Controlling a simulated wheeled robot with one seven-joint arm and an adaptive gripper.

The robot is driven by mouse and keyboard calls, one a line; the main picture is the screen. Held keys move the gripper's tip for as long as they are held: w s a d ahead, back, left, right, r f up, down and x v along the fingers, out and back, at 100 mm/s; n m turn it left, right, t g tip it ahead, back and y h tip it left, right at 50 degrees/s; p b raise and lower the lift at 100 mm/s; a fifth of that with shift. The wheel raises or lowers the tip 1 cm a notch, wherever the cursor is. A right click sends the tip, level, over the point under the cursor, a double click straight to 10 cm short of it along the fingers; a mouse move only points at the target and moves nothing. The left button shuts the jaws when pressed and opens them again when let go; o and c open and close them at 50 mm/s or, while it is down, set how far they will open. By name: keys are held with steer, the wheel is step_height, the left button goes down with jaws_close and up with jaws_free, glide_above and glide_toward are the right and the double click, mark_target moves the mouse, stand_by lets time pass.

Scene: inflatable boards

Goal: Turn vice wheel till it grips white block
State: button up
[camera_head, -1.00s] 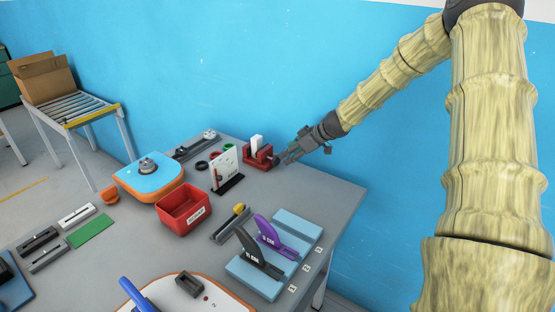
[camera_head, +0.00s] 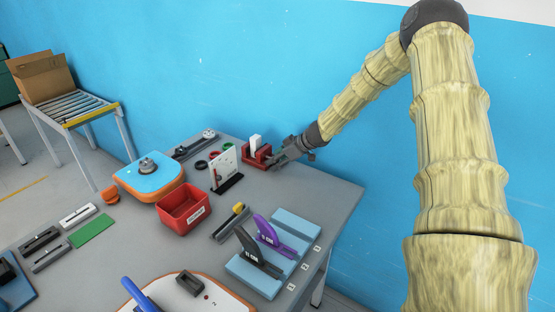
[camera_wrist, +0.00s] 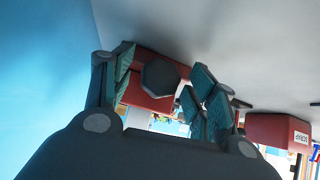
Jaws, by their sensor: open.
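The red vice (camera_head: 250,161) stands near the table's back edge, by the blue wall. The white block (camera_head: 256,142) stands upright in it; whether the jaws touch it is too small to tell. My gripper (camera_head: 276,160) is close at the vice's right side. In the wrist view, the dark, many-sided vice wheel (camera_wrist: 160,77) lies between the open fingers of my gripper (camera_wrist: 164,84), with the red vice body (camera_wrist: 150,101) behind it. The fingers appear apart from the wheel on both sides. The white block cannot be made out in the wrist view.
A white panel on a dark base (camera_head: 224,168) stands just in front of the vice. A red bin (camera_head: 184,208) and a blue-orange board (camera_head: 149,180) are further left. The table's right corner is clear.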

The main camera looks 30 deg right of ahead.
steer(key=c, duration=1)
steer(key=shift+c, duration=0.2)
steer(key=shift+r+y, duration=0.1)
steer(key=shift+y, duration=0.3)
steer(key=shift+w+m+p, duration=0.1)
steer(key=shift+m+p, duration=0.2)
steer(key=shift+d+m+g+y, duration=0.15)
steer(key=shift+m+g+y, duration=0.25)
steer(key=shift+y, duration=0.3)
steer(key=o, duration=1)
